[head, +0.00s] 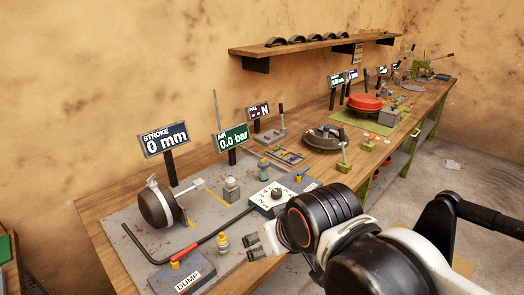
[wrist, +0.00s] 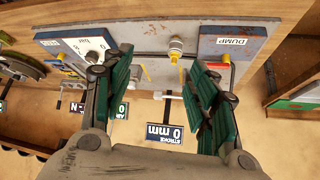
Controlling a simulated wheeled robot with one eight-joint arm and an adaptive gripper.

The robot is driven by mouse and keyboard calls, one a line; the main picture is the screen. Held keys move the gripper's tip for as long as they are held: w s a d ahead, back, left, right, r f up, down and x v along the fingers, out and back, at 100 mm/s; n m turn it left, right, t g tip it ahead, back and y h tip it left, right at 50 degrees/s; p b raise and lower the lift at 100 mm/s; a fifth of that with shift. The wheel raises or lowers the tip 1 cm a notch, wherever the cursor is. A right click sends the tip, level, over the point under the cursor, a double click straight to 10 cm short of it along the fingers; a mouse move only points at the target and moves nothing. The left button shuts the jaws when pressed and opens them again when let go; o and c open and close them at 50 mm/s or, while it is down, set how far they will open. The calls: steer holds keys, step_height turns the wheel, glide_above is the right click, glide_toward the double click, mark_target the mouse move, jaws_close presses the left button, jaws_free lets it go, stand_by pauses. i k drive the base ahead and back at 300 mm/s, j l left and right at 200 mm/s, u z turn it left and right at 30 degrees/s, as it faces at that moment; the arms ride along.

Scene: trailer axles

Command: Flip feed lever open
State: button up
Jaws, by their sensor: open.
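A lever valve with a small yellow-orange lever (head: 299,178) stands on a grey-blue block behind the white knob panel (head: 266,197); its label is not readable, so I cannot confirm it is the feed lever. A similar yellow lever (head: 175,264) stands on the block marked DUMP (head: 188,281). My gripper (head: 255,246) is open and empty, above the bench's front edge, right of the DUMP block. In the wrist view, the open fingers (wrist: 160,64) span the brass fitting (wrist: 176,46), with the DUMP block (wrist: 232,41) at upper right and the knob panel (wrist: 90,47) at upper left.
A red-handled black bar (head: 205,240) lies across the grey plate. A brake chamber (head: 160,205) stands beneath the "0 mm" display (head: 165,140); another display (head: 232,138) reads 0.0 bar. Farther along the bench are a drum and a red disc (head: 365,103). The floor at right is mostly clear.

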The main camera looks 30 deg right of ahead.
mark_target(298, 179)
steer(key=i+l, duration=0.7)
steer(key=l, duration=0.2)
